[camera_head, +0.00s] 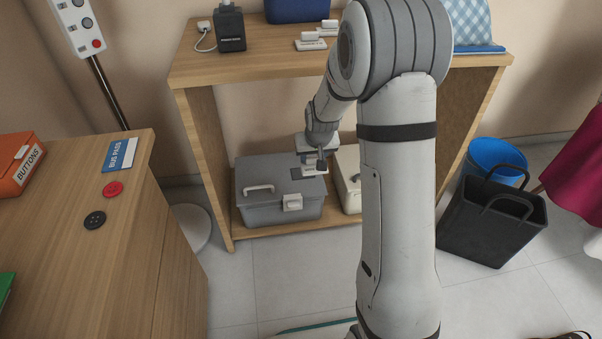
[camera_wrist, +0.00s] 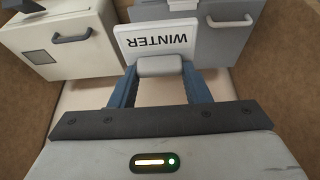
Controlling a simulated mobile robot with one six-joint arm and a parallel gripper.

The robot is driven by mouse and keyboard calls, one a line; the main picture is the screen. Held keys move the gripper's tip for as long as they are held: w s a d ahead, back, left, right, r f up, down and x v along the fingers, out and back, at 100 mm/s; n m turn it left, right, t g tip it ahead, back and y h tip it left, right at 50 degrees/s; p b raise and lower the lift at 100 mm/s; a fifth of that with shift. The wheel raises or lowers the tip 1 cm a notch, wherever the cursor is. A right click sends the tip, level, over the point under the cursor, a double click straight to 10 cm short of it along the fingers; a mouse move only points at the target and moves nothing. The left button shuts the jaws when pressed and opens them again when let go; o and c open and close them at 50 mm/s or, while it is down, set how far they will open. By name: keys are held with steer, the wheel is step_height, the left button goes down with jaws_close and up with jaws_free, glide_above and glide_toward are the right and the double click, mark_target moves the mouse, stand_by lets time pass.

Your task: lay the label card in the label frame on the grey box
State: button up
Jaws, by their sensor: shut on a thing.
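The white label card (camera_wrist: 158,38) reads WINTER, upside down in the wrist view, and has a grey grip block at its near edge. My gripper (camera_wrist: 160,72) is shut on that block with its blue fingers. The grey box (camera_head: 272,198) stands on the low shelf with its lid shut; it also shows at the upper right in the wrist view (camera_wrist: 238,32). My gripper (camera_head: 321,164) is over the box's right part in the head view. The card partly covers this area, so contact cannot be told.
A cream box (camera_head: 349,178) stands right of the grey box, partly behind my arm. The shelf unit's top board (camera_head: 270,63) is above both boxes. A black basket (camera_head: 490,225) and blue bin (camera_head: 495,155) stand right. A wooden counter (camera_head: 60,240) is left.

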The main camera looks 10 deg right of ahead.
steer(key=w+f+p, duration=0.1)
steer(key=w+f, duration=0.5)
steer(key=w, duration=0.4)
steer(key=w+f, duration=0.5)
steer(key=w, duration=0.4)
step_height(320, 180, down, 10)
steer(key=b, duration=0.3)
steer(key=shift+w, duration=0.1)
steer(key=shift+f, duration=0.1)
steer(key=shift+f+b, duration=0.15)
steer(key=shift+b, duration=0.2)
steer(key=o, duration=1)
steer(key=shift+c, duration=0.2)
